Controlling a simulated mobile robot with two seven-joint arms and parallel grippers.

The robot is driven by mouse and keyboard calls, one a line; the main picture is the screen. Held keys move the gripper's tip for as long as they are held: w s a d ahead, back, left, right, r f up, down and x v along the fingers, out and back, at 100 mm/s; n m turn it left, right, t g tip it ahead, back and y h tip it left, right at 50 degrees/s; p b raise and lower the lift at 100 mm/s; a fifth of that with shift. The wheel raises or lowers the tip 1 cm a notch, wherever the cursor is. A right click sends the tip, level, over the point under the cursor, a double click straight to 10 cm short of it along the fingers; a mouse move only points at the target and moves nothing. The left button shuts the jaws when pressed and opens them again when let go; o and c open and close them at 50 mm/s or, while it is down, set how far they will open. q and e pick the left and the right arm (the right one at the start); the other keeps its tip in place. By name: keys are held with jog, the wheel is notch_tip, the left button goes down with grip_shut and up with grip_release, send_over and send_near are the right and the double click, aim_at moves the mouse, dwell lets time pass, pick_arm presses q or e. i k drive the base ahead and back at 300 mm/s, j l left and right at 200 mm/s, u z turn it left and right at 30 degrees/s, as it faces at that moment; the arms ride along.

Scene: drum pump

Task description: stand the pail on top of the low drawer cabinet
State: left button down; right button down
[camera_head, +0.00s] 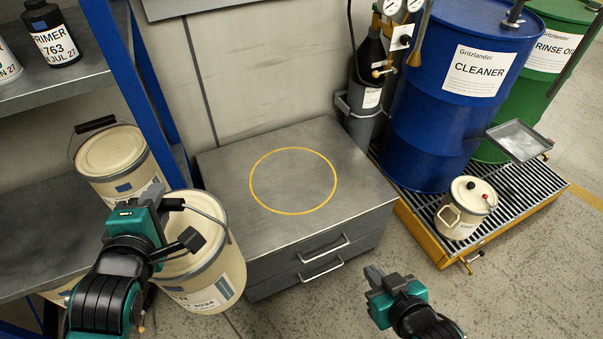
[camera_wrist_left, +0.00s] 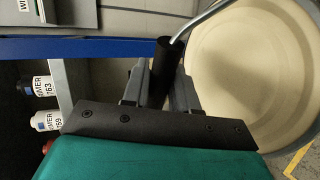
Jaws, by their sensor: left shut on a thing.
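The cream pail (camera_head: 208,268) with a grey rim hangs from its wire handle in my left gripper (camera_head: 178,222). It is beside the left front of the low grey drawer cabinet (camera_head: 222,188), in front of the blue shelf post. In the left wrist view the jaws (camera_wrist_left: 158,88) are shut on the black handle grip (camera_wrist_left: 163,70), and the pale pail lid (camera_wrist_left: 250,70) fills the right side. The cabinet top is bare, with a yellow ring (camera_head: 293,150) marked on it. My right gripper (camera_head: 376,285) is in front of the cabinet, holding nothing visible; its jaw gap is unclear.
A second pail (camera_head: 112,160) stands on the shelf at left, with primer bottles (camera_head: 50,35) above. A blue drum (camera_head: 430,110), a green drum (camera_head: 545,70) and a small cream can (camera_head: 466,208) stand on a yellow-edged grating at right. A dark bottle (camera_head: 367,75) stands behind the cabinet.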

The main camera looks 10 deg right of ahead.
aim_at(296, 183)
jog(key=i+l+z, duration=0.1)
jog(key=i+l, duration=0.3)
jog(key=l, duration=0.2)
jog(key=i+l+z, duration=0.15)
jog(key=i+l, duration=0.25)
jog(key=l, duration=0.15)
